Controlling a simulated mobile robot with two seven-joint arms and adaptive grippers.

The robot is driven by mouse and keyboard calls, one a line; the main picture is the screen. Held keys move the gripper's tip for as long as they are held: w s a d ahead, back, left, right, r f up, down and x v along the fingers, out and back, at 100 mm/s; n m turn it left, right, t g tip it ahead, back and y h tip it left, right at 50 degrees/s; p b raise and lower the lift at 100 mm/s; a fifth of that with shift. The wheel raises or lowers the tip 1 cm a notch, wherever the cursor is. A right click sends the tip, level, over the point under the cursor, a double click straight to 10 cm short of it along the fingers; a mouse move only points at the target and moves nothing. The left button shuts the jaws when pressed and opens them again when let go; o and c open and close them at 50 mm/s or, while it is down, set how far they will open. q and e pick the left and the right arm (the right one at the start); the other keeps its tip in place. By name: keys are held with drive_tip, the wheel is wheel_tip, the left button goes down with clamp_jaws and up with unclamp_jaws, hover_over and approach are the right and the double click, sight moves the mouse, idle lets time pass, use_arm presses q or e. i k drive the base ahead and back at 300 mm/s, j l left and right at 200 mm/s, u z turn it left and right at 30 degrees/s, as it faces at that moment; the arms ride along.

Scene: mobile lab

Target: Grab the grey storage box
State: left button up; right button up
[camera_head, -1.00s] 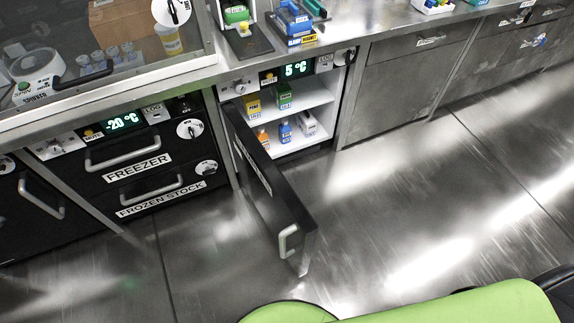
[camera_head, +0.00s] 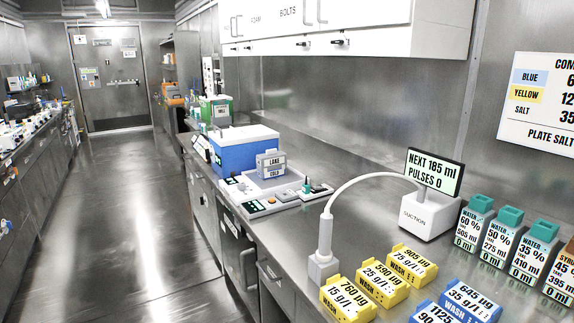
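A small grey box (camera_head: 270,164) with white labels stands on the counter in front of the blue cooler box, at a light grey bench device. Its label seems to read "LANE COLD". I cannot tell for sure whether it is the grey storage box. No other clearly grey storage box shows. Neither of my grippers is in view.
The counter holds a blue cooler box with a white lid (camera_head: 243,150), a suction unit (camera_head: 430,212), yellow wash blocks (camera_head: 383,285), blue wash blocks (camera_head: 470,298) and several teal-capped water bottles (camera_head: 473,222). The aisle floor (camera_head: 140,215) is clear up to a closed door (camera_head: 107,78).

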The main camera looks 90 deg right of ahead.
sight(271, 163)
drive_tip(key=z, duration=3.1)
drive_tip(key=i+j+z, duration=0.35)
drive_tip(key=j+z, duration=0.2)
drive_tip(key=i+j+z, duration=0.25)
drive_tip(key=j, duration=0.2)
drive_tip(key=j+z, duration=0.25)
drive_tip(key=j, duration=0.15)
drive_tip(key=j+z, duration=0.3)
drive_tip(key=i+j, duration=0.05)
drive_tip(key=j, duration=0.05)
